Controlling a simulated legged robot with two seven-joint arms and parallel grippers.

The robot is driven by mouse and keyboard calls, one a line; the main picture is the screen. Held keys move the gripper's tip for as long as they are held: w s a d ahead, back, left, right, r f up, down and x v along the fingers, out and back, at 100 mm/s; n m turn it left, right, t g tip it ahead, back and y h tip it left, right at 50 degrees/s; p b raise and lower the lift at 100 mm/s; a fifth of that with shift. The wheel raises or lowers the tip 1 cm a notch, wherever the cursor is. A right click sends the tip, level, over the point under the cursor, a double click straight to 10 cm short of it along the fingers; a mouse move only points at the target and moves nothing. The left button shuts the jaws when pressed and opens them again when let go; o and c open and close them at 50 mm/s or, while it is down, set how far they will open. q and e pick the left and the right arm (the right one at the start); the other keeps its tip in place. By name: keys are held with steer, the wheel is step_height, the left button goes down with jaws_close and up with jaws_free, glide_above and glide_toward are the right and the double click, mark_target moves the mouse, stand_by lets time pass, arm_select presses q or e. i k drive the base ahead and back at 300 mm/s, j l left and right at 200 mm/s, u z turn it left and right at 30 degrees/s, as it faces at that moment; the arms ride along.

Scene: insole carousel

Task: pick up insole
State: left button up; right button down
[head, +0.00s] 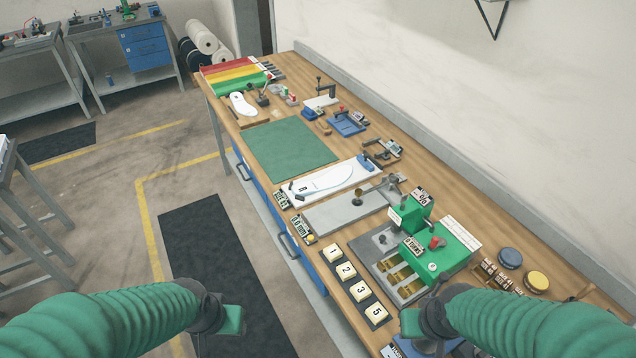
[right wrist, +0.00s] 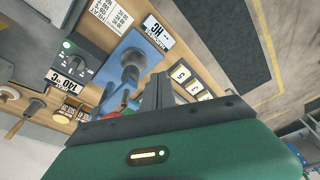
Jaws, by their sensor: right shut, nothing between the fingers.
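A white insole (head: 243,104) lies on the far part of the wooden bench, beside the striped colour sheets. A white board (head: 345,172) nearer to me carries a pale insole shape with a blue clamp at its right end. My left gripper (head: 232,320) is low at the front, out over the floor and far from the insole; its fingers cannot be made out. My right gripper (head: 411,322) is near the bench's front edge by the numbered tiles, also far from the insole. In the right wrist view its fingers (right wrist: 163,92) are shut and empty.
A green mat (head: 292,147) lies mid-bench. A green machine (head: 445,250) stands on the near right, with numbered tiles (head: 346,271) before it. A blue-based press (right wrist: 125,62) shows close to the right gripper. Small clamps and tools stand along the back.

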mark_target(338, 176)
steer(key=k, duration=0.35)
steer(key=i+j, duration=0.3)
steer(key=i, duration=0.2)
steer(key=i+j+u, duration=0.15)
steer(key=i+j, duration=0.15)
steer(key=i, duration=0.15)
steer(key=i+j, duration=0.2)
steer(key=i, duration=0.3)
steer(key=i+j+u, duration=0.15)
steer(key=i, duration=0.35)
steer(key=k+j, duration=0.05)
steer(key=j, duration=0.05)
